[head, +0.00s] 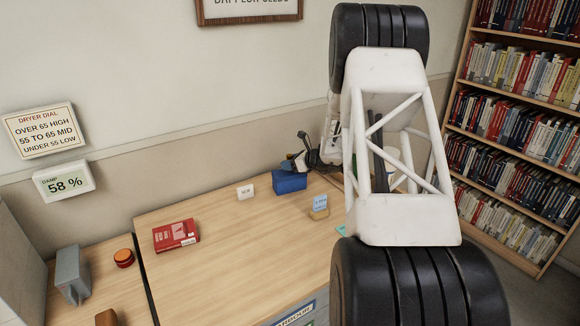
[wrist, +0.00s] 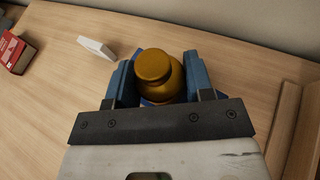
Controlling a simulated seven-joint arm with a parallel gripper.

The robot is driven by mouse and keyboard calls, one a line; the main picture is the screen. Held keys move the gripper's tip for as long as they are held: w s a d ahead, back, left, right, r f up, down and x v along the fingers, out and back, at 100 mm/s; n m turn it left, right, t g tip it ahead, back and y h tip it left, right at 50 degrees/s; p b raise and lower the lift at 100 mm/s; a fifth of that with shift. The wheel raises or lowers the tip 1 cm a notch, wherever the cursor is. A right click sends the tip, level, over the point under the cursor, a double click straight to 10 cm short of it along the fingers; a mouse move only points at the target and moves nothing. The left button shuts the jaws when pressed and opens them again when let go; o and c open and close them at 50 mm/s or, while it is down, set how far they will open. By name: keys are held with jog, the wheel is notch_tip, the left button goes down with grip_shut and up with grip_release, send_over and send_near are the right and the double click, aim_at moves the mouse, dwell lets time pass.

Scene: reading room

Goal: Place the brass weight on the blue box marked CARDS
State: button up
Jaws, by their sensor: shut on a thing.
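The brass weight (wrist: 157,75), round with a knob on top, is between the blue fingers of my gripper (wrist: 159,80) in the wrist view. My gripper is shut on it. The blue box (head: 290,183) is on the desk near the wall in the head view. I cannot tell whether the weight touches the box. No lettering on the box is readable.
A white sign (head: 245,191) stands left of the box and a small wooden holder with a blue card (head: 320,207) to its right. A red book (head: 175,236) lies farther left on the wooden desk (head: 235,255). The middle of the desk is clear. My arm hides its right part.

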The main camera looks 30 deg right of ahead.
jog(key=shift+f, duration=0.6)
jog(key=shift+f, duration=0.15)
jog(key=o, duration=1.3)
jog(key=shift+s+d, duration=0.1)
jog(key=shift+s, duration=0.05)
jog(key=v, duration=1.1)
jog(key=shift+s+d+r, duration=0.2)
jog(key=shift+s+r, duration=0.05)
